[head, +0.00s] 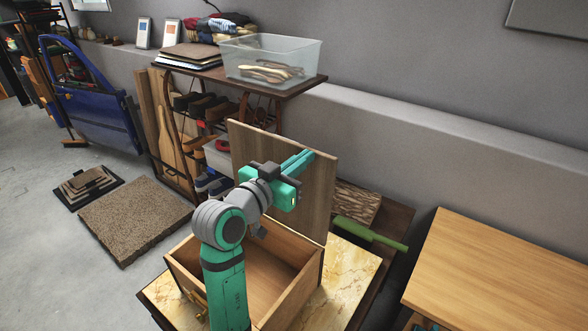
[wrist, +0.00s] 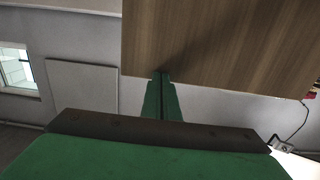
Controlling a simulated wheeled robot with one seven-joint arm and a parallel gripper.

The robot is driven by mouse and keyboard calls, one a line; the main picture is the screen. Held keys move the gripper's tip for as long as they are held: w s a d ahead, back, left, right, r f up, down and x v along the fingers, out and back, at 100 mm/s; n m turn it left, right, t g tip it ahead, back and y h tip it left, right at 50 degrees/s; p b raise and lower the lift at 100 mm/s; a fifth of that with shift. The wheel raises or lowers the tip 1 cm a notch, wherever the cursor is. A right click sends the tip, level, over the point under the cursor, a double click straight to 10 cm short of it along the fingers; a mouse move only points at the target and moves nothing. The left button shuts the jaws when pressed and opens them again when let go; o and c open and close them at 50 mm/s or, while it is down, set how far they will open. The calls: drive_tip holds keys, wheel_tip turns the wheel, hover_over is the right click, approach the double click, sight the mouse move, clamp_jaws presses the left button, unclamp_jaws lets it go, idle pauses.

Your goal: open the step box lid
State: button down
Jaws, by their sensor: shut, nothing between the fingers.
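The step box (head: 262,272) is a wooden box on a marble-topped stand, and its inside shows from above. Its lid (head: 318,190) stands up at the back of the box, roughly upright. My gripper (head: 308,155) is shut and empty, with its fingertips in front of the lid's upper part in the head view. In the wrist view the shut fingers (wrist: 161,78) overlap the edge of the wooden lid (wrist: 220,45). I cannot tell whether they touch it. My arm hides part of the box's front and left inside.
A shelf with a clear plastic bin (head: 270,62) stands behind the box. A green-handled tool (head: 368,234) lies to the right, near a wooden table (head: 510,270). A brown mat (head: 135,218) and a blue car door (head: 95,100) are at the left. Open floor lies at far left.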

drive_tip(key=shift+w+d+r, duration=0.1)
drive_tip(key=shift+w+d, duration=0.05)
drive_tip(key=shift+w, duration=0.2)
drive_tip(key=shift+s, duration=0.2)
drive_tip(key=v, duration=1.4)
drive_tip(key=shift+r, duration=0.25)
drive_tip(key=shift+w, duration=0.15)
